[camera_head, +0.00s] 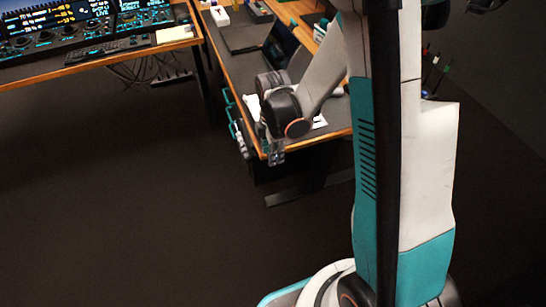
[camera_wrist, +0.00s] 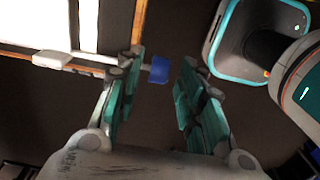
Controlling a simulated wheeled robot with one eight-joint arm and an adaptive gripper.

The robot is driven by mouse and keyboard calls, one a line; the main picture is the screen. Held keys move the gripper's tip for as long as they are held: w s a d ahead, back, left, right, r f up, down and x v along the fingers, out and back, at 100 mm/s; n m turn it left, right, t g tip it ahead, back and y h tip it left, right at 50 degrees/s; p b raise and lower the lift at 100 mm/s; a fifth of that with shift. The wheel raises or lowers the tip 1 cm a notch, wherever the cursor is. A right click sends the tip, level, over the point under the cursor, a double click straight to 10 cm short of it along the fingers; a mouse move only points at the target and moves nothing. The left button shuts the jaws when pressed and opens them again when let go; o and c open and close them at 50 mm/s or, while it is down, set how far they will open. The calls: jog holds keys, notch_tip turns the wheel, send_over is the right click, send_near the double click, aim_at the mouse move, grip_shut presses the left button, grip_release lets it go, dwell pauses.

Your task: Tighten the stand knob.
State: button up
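A blue knob (camera_wrist: 160,69) shows in the wrist view between the fingertips of my gripper (camera_wrist: 158,74), nearer the left finger. A pale rod-like piece (camera_wrist: 66,62) runs toward it from the left, and their junction is partly hidden by the left finger. My gripper is open, with a dark gap between the right finger and the knob. Whether the left finger touches the knob I cannot tell. In the head view my gripper (camera_head: 275,154) hangs at the near edge of the wooden-edged desk, and the knob cannot be made out there.
The desk (camera_head: 232,76) carries a dark flat device (camera_head: 242,36) and small items. Teal and white things (camera_head: 238,128) hang along its left side. Another desk with a keyboard (camera_head: 107,50) and screens stands at upper left. The dark floor (camera_head: 110,200) is clear.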

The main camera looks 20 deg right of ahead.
jog(key=shift+f, duration=0.65)
grip_shut()
jog(key=shift+d+y, duration=0.1)
jog(key=shift+y, duration=0.2)
jog(key=y, duration=0.4)
jog(key=shift+d+y, duration=0.3)
jog(key=shift+d, duration=0.1)
jog(key=y, duration=0.4)
jog(key=shift+d+f+y, duration=0.25)
jog(key=shift+f+y, duration=0.05)
